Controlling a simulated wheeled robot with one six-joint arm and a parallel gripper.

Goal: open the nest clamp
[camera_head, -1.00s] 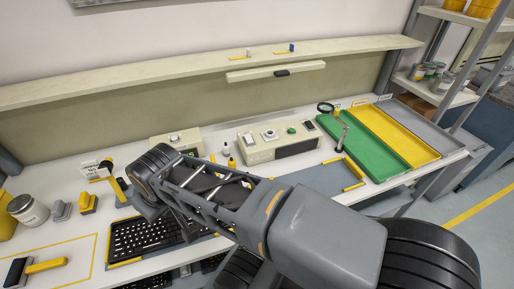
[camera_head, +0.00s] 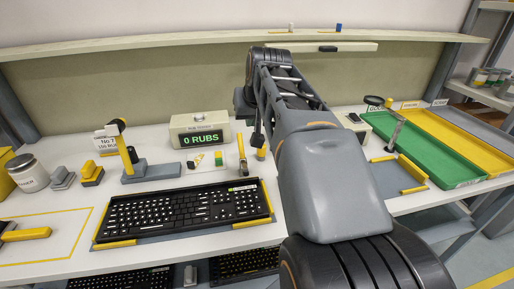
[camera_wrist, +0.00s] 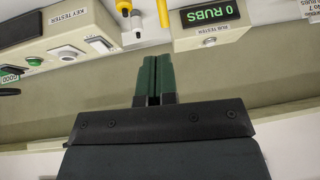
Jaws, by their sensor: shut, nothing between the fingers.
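A black keyboard (camera_head: 185,208) lies in a nest with yellow corner bars (camera_head: 252,223) on the white bench. A slim upright lever with a yellow-orange handle (camera_head: 241,148) stands at the nest's back right edge. It looks like the nest clamp, but I cannot tell for sure or see whether it is open.
A rub tester (camera_head: 200,135) reading "0 RUBS" stands behind the keyboard. A yellow post on a grey base (camera_head: 150,171) stands at its back left. A green tray (camera_head: 440,155) and a yellow tray (camera_head: 470,145) lie at right. A shelf (camera_head: 130,47) spans the back.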

